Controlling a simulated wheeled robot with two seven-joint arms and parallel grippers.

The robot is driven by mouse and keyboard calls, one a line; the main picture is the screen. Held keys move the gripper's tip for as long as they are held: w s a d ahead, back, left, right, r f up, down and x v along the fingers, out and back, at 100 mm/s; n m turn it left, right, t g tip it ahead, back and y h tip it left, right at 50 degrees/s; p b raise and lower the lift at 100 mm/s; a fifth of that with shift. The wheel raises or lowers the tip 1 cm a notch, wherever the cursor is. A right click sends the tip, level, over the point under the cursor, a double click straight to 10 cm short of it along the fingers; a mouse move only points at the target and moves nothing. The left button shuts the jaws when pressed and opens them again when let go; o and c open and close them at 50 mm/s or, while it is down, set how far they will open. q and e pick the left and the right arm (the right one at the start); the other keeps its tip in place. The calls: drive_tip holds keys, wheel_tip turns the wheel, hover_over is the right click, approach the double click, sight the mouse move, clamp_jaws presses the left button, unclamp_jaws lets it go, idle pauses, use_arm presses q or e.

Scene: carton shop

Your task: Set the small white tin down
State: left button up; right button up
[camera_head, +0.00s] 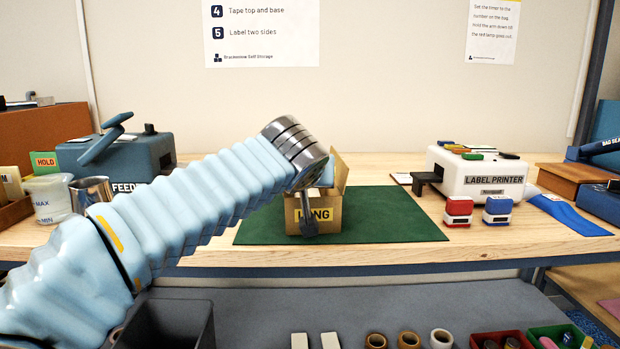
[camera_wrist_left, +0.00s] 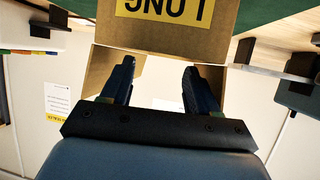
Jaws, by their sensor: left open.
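The small white tin cannot be made out in either view; my gripper and the carton walls hide the carton's inside. An open cardboard carton (camera_head: 336,213) with a yellow LONG label stands upright on the green mat (camera_head: 400,226). My left gripper (camera_head: 309,226) is at the carton, its dark finger in front of the label. In the left wrist view, the two fingers (camera_wrist_left: 158,76) stand apart beside the labelled carton (camera_wrist_left: 150,35), with no clear object between them. My right gripper is not in view.
A white label printer (camera_head: 478,172) stands right of the mat, with red (camera_head: 458,210) and blue (camera_head: 497,209) stamps before it. The mat's right part is clear.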

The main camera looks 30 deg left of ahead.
use_arm(q)
drive_tip(key=shift+r+p, duration=0.6)
drive_tip(key=shift+r, duration=0.25)
drive_tip(key=b+v, duration=0.1)
drive_tip(key=v, duration=1)
drive_tip(key=shift+s+d+f+b, duration=0.2)
drive_tip(key=shift+s+b, duration=0.15)
drive_tip(key=shift+s, duration=0.15)
